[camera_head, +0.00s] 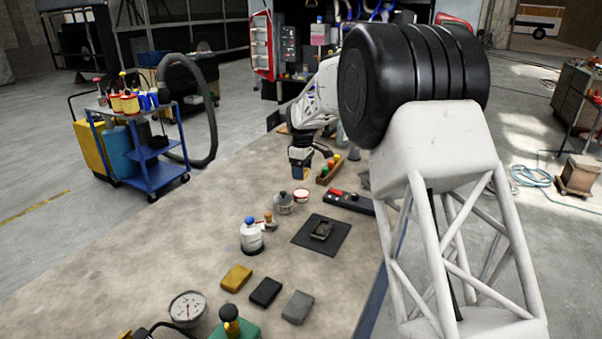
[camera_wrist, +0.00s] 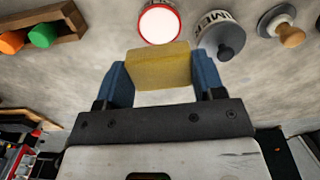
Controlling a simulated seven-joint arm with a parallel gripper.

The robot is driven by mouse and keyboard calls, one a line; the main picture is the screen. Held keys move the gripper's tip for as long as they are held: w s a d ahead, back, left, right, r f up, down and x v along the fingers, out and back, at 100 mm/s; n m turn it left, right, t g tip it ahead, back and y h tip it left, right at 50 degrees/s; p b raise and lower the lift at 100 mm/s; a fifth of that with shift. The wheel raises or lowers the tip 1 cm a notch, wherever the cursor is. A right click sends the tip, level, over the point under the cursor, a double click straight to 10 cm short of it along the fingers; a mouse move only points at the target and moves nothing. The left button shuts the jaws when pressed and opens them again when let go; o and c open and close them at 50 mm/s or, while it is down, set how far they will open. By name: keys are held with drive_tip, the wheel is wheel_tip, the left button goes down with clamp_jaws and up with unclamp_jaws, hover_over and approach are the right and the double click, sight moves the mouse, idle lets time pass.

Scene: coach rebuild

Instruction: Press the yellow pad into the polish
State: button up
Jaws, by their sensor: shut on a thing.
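My gripper (camera_head: 303,172) is over the far part of the bench. In the wrist view my gripper (camera_wrist: 162,85) has its blue fingers shut on the yellow pad (camera_wrist: 160,65). The polish looks to be the round, red-rimmed tin with a pale surface; it stands on the bench (camera_head: 301,195), just beyond the pad in the wrist view (camera_wrist: 159,22). The pad appears apart from the tin, but its height above the bench is hard to tell. In the head view the held pad is mostly hidden by the gripper.
A grey labelled can (camera_head: 284,204) stands beside the tin, with a wooden-handled item (camera_head: 268,219) nearby. A wooden box of coloured items (camera_head: 329,171) and a dark tray (camera_head: 349,202) lie close. Yellow (camera_head: 236,278), black (camera_head: 265,292) and grey (camera_head: 297,306) blocks lie nearer.

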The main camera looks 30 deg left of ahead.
sight(302, 193)
drive_tip(key=shift+w+f, duration=0.1)
drive_tip(key=shift+f, duration=0.05)
idle(0.4)
drive_tip(key=shift+f, duration=2.85)
drive_tip(key=shift+f, duration=0.6)
drive_tip(key=shift+r, duration=0.15)
drive_tip(key=shift+r, duration=3.4)
